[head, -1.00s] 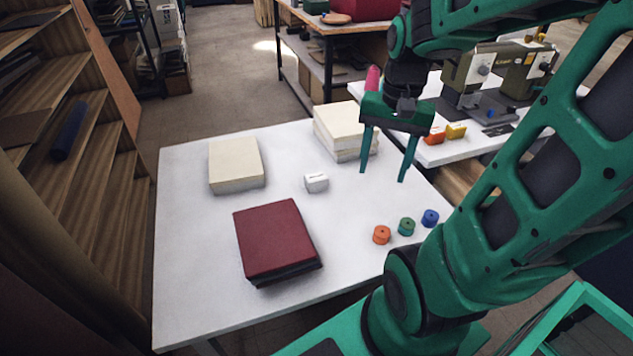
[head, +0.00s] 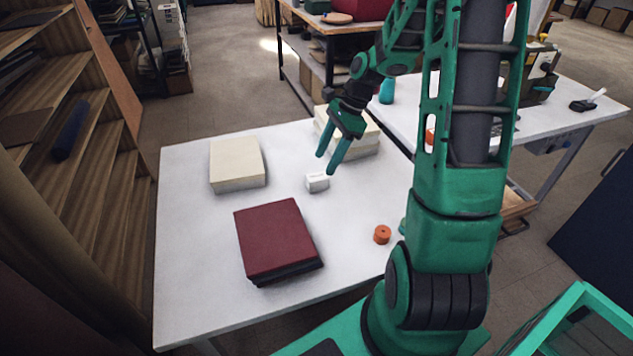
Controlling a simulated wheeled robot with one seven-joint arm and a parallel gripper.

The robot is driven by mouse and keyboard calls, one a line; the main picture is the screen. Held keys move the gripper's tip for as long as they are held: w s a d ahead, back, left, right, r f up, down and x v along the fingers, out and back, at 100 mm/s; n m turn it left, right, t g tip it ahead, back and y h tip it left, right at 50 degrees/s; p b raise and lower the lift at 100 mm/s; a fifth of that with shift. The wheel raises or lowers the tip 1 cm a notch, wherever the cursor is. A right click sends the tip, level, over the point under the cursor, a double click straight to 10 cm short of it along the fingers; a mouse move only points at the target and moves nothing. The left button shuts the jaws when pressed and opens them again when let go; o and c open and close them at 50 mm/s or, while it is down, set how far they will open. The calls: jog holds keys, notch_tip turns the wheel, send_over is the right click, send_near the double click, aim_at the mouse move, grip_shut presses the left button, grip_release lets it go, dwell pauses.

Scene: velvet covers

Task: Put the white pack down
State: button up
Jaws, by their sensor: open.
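The white pack (head: 317,182) is a small white block resting on the white table (head: 190,290), near the table's middle. My gripper (head: 326,164) is open and empty. In the picture its fingertips are just above and beside the pack, apart from it as far as I can see. Its fingers point down and a little left.
A cream stack (head: 237,165) lies left of the pack, and a dark red book stack (head: 277,240) lies in front. Another cream stack (head: 360,146) stands behind my gripper. An orange spool (head: 382,234) is at right. The table's left front is clear.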

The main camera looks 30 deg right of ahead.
aim_at(318, 175)
jog(key=shift+x, duration=4)
jog(key=shift+w+d, duration=0.1)
jog(key=shift+w, duration=0.1)
jog(key=c, duration=1.2)
